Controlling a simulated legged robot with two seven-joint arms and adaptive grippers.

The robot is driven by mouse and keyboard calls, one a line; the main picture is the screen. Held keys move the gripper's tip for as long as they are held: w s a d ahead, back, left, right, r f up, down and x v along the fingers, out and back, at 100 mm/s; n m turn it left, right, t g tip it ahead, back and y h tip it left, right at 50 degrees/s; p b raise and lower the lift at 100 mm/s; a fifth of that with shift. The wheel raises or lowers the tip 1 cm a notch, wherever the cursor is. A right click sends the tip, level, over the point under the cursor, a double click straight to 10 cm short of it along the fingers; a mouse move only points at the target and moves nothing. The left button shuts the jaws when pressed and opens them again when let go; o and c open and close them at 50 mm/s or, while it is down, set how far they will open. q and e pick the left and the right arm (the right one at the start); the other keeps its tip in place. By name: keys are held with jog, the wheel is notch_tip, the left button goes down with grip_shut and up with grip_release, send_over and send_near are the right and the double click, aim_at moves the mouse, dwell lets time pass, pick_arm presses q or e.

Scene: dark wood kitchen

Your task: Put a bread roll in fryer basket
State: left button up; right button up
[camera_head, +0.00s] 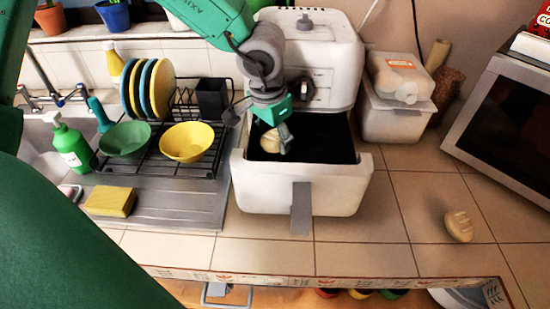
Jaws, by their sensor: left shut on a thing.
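The white fryer basket (265,196) is pulled out of the air fryer (335,60), with its grey handle facing the front and its dark inside open at the top. My left gripper (276,138) reaches down over the left part of the basket opening. It is shut on a pale bread roll (269,142), which shows at or just inside the opening. Whether the roll touches the basket floor cannot be told. A second bread roll (459,226) lies on the tiled counter to the right. My right gripper is not in view.
A dish rack (160,165) with plates and bowls stands left of the basket, beside the sink. A lidded white container (395,115) stands behind right, and a microwave (510,125) at far right. The counter between basket and microwave is mostly clear.

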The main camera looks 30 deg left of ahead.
aim_at(275, 138)
pick_arm(q)
jog(key=shift+d+f, duration=0.25)
jog(key=shift+f, duration=0.45)
jog(key=shift+d+f, duration=0.4)
notch_tip(275, 138, down, 3)
jog(key=shift+d+b, duration=0.1)
jog(key=shift+b, duration=0.65)
jog(key=shift+a+f, duration=0.1)
jog(key=shift+a, duration=0.3)
jog(key=shift+a+f, duration=0.1)
jog(key=shift+a, duration=0.1)
jog(key=o, duration=1.1)
jog(key=shift+d, duration=0.45)
jog(key=shift+r, duration=0.5)
jog(key=r+p, duration=0.1)
jog(key=r, duration=0.2)
jog(key=s+r+p, duration=0.1)
jog(key=r, duration=0.3)
jog(key=r+p, duration=0.1)
jog(key=r, duration=0.2)
jog(key=shift+s+a+r, duration=0.2)
jog(key=shift+s+a, duration=0.1)
jog(key=shift+s, duration=0.05)
jog(key=shift+d+r, duration=0.1)
jog(key=shift+r, duration=0.3)
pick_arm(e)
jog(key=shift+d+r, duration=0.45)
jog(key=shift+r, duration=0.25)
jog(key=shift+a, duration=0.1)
